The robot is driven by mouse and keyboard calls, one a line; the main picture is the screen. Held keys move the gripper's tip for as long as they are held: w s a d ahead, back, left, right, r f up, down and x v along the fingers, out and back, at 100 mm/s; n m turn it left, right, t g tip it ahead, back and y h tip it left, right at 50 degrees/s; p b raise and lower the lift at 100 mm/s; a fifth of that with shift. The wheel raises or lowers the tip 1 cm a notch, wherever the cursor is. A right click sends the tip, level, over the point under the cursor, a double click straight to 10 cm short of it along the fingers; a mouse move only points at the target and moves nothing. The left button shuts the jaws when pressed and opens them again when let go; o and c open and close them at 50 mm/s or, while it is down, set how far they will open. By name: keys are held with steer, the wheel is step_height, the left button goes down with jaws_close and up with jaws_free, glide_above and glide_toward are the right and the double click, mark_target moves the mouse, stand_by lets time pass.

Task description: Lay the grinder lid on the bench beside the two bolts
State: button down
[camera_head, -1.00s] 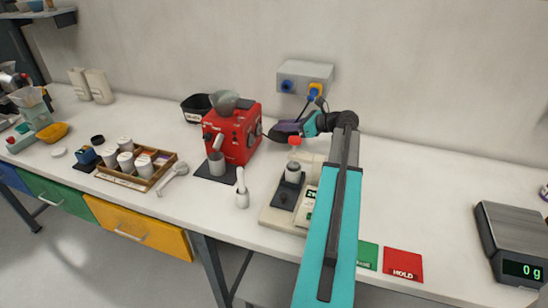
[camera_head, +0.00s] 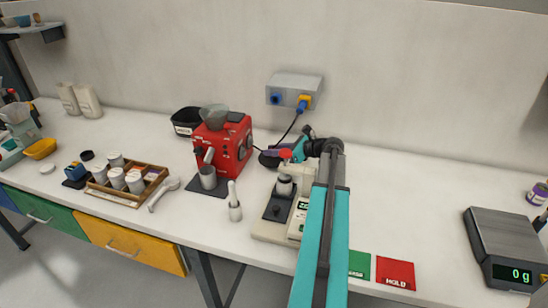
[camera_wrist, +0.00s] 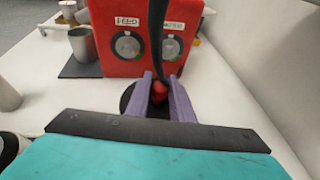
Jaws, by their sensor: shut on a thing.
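The grinder lid is a dark round disc with a small red knob (camera_wrist: 159,91). My gripper (camera_wrist: 160,88) has its purple fingers shut on the knob, with the dark disc (camera_wrist: 128,98) below. In the head view my gripper (camera_head: 276,153) is low behind the pale press, right of the red machine, with the dark disc (camera_head: 268,161) under it. The lid is at or just above the bench (camera_head: 400,190); I cannot tell if it touches. I cannot make out the two bolts in either view.
The red machine (camera_head: 222,146) with two dials stands close to the lid. A black cable hangs from the grey wall box (camera_head: 294,90) past my gripper. The pale press (camera_head: 268,226) stands in front.

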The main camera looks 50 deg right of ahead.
mark_target(277, 158)
steer(key=shift+f, duration=0.2)
steer(key=shift+f+p, duration=0.45)
steer(key=shift+f, duration=1.4)
steer(key=shift+f, duration=0.1)
steer(key=c, duration=1.6)
jaws_free()
steer(key=shift+o, duration=0.2)
steer(key=b+v, duration=0.2)
steer(key=v, duration=0.9)
steer(key=shift+s+b, duration=0.25)
steer(key=shift+b, duration=0.1)
steer(key=shift+s+d+r, duration=0.1)
steer(key=shift+s+r, duration=0.15)
